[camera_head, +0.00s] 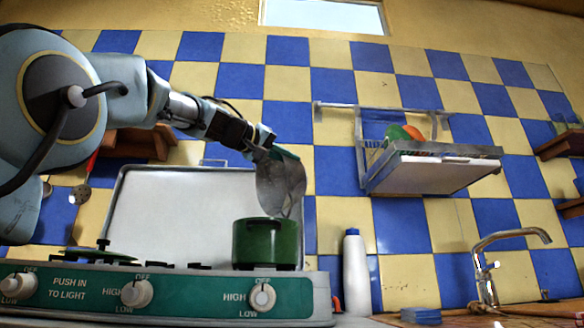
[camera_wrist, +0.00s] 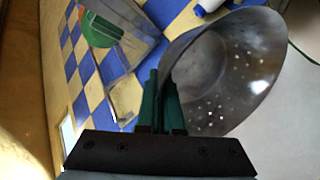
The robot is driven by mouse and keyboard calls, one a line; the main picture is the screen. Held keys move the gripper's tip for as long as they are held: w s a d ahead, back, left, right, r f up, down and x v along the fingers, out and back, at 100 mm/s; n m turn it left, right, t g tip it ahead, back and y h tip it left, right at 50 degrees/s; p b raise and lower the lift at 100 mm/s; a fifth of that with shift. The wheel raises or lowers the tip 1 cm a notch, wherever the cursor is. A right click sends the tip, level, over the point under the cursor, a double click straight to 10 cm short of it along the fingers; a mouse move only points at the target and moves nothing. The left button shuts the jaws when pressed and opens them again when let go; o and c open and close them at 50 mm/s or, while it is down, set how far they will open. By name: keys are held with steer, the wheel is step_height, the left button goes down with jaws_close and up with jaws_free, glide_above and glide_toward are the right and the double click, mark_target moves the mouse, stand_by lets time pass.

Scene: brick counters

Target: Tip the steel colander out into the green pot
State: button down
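The steel colander (camera_head: 281,182) hangs tilted on its side above the green pot (camera_head: 265,244), which stands on the right side of the stove. My gripper (camera_head: 282,153) is shut on the colander's rim and holds it just over the pot. In the wrist view my gripper's green fingers (camera_wrist: 160,105) pinch the rim of the colander (camera_wrist: 225,75), whose bowl with its holes faces the camera. The part of the bowl that I can see looks empty. The pot's inside is hidden from the head camera.
The stove (camera_head: 190,291) has a raised lid (camera_head: 180,215) behind it. A green pot lid (camera_head: 95,255) lies at its left. A white bottle (camera_head: 356,272) stands right of the stove. A dish rack (camera_head: 425,152) hangs on the wall, and a faucet (camera_head: 490,262) is at far right.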

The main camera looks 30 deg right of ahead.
steer(key=shift+a+f+t+h+b, duration=0.1)
steer(key=shift+a+t+h+b, duration=0.4)
steer(key=shift+b, duration=0.95)
steer(key=shift+a+b, duration=0.2)
steer(key=shift+b, duration=0.15)
steer(key=shift+a+r, duration=0.1)
steer(key=shift+r, duration=0.2)
steer(key=shift+r+p, duration=0.3)
steer(key=shift+r, duration=0.1)
steer(key=shift+f+b, duration=0.65)
steer(key=shift+b, duration=0.25)
steer(key=shift+r, duration=0.1)
steer(key=shift+r, duration=0.15)
